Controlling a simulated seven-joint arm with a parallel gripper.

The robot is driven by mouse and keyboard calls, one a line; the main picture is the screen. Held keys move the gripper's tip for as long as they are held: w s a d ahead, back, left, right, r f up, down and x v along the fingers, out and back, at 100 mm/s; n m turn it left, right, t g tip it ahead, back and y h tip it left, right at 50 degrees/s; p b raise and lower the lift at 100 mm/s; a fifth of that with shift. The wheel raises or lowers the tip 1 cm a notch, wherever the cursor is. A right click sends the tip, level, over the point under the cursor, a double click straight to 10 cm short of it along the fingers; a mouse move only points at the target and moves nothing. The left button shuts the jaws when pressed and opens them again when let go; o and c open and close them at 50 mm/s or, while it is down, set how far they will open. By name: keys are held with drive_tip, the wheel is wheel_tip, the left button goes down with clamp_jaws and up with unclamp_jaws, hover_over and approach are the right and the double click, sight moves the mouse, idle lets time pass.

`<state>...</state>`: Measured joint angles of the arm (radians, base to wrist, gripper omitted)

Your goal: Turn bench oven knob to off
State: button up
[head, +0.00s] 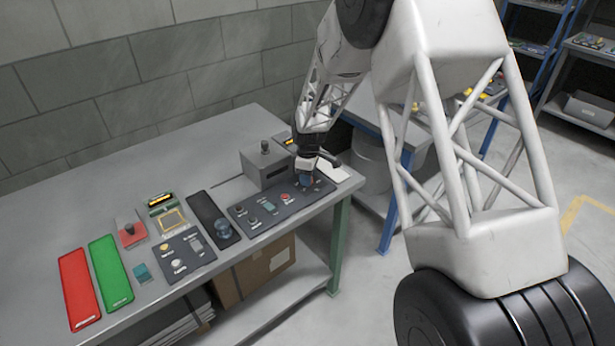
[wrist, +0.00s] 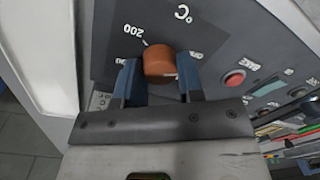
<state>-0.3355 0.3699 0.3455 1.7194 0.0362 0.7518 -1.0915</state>
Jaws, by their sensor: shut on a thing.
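My gripper (head: 306,180) reaches down onto the right end of a dark control panel (head: 262,214) on the bench. In the wrist view, its two blue fingers (wrist: 159,70) are shut on the sides of an orange-brown round knob (wrist: 158,60). The knob sits on a dark plate with the label "200" (wrist: 133,30) and a "°C" mark (wrist: 183,13). A short pale line lies between the knob and the "200". Other labels beside the fingers are partly covered or too small to read. In the head view, the gripper mostly hides the knob.
A red button (wrist: 234,79) and other controls sit right of the knob. A grey box with a black knob (head: 264,166) stands behind the panel. Other panels, a red plate (head: 78,288) and a green plate (head: 110,271) lie left. The bench's right edge is close to my gripper.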

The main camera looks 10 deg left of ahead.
drive_tip(key=shift+n, duration=0.6)
drive_tip(key=o, duration=0.9)
drive_tip(key=shift+r, duration=0.1)
drive_tip(key=shift+w+r, duration=0.15)
drive_tip(key=shift+r, duration=3.7)
